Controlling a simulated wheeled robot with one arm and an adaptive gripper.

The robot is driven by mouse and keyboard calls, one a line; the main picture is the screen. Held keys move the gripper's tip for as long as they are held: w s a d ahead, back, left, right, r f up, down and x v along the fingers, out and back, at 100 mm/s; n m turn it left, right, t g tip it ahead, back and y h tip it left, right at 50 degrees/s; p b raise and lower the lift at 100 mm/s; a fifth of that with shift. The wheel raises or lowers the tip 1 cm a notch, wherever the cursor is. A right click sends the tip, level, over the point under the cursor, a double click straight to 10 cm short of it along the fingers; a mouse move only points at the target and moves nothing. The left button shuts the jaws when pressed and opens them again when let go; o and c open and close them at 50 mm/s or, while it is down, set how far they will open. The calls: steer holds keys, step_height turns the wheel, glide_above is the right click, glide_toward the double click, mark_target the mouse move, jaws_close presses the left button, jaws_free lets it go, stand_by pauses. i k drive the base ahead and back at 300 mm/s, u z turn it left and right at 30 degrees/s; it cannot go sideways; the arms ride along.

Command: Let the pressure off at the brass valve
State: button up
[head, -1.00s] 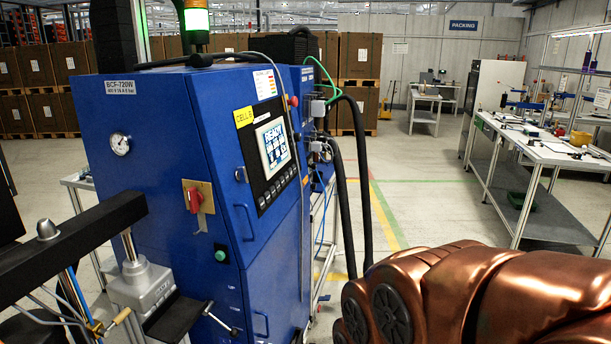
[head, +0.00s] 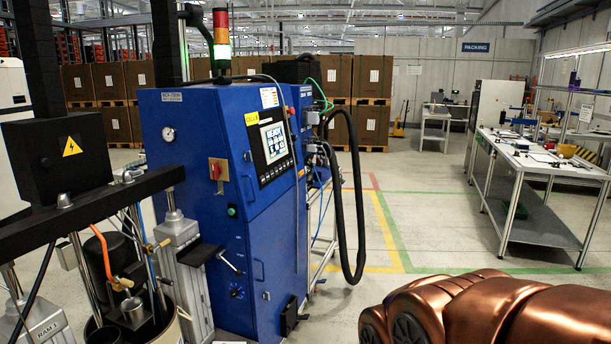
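The drum pump stands at the lower left in the head view, with a black crossbar (head: 100,208) on steel posts above an open drum (head: 170,332). A small brass fitting with a short handle (head: 154,246) sits on the pump's right side, by a thin blue line. Another brass-coloured fitting (head: 122,284) is at the lower end of an orange hose or lever (head: 103,250). I cannot tell for sure which of them is the brass valve. My gripper is not in view; only copper-coloured parts of my arm show at the lower right, well away from the pump.
A blue machine cabinet (head: 215,190) with a screen and a red switch stands right of the pump. A black hose (head: 358,210) loops from its right side. A workbench (head: 540,165) is at the right. The floor between cabinet and bench is clear.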

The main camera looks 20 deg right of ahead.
mark_target(123, 281)
steer(key=z, duration=0.75)
steer(key=i, duration=1.3)
steer(key=u, duration=1)
steer(key=k, duration=1.2)
steer(key=u, duration=1.15)
steer(key=i, duration=0.6)
steer(key=u, duration=0.75)
steer(key=i, duration=0.35)
steer(key=u, duration=0.25)
